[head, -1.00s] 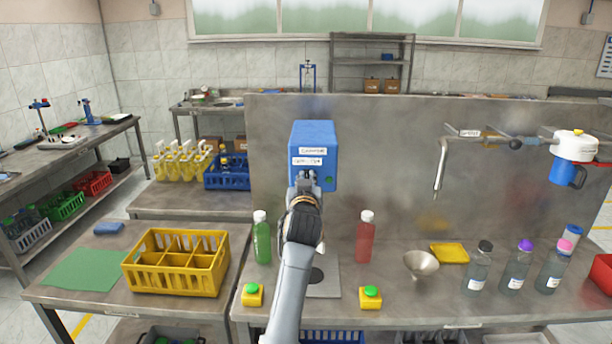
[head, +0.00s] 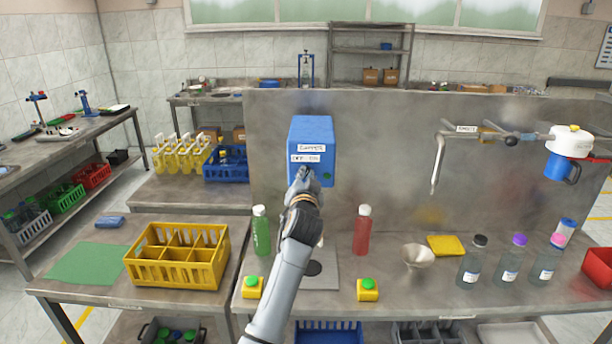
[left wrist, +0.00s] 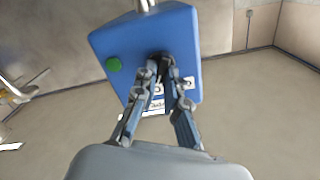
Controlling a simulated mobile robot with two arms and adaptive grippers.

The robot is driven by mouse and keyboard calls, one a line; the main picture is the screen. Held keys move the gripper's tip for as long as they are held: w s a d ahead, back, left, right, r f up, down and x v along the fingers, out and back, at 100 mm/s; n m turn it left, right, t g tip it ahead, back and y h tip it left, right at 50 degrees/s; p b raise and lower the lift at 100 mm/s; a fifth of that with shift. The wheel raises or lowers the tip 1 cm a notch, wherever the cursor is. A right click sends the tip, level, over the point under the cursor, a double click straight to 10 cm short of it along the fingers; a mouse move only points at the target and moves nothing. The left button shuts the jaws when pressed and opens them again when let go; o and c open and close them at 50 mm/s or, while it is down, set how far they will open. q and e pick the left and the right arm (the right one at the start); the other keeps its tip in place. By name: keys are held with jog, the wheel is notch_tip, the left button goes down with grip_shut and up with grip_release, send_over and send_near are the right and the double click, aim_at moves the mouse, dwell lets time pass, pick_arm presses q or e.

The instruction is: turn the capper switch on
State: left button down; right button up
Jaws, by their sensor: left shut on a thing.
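The capper (head: 312,133) is a blue box on the grey back panel. Its front has a name label and an OFF/ON label (head: 306,158), with a round green spot (head: 328,176) at the lower right. My left gripper (head: 304,174) is at the capper's front, just below the OFF/ON label, and hides the switch in the head view. In the left wrist view the blue capper (left wrist: 125,40) and green spot (left wrist: 113,64) show again, and my left gripper's fingers (left wrist: 163,66) converge on a small dark part of its face. The fingers are shut on the switch. My right gripper is out of view.
Below are a green bottle (head: 261,233), a red bottle (head: 362,232) and two yellow boxes with green buttons (head: 252,287) (head: 367,290). A funnel (head: 418,256) and clear bottles (head: 472,264) stand right. A yellow crate (head: 176,273) sits left.

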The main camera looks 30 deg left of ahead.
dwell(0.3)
pick_arm(q)
jog(key=c, duration=1.4)
grip_release()
jog(key=shift+w+a, duration=0.1)
jog(key=v, duration=1.2)
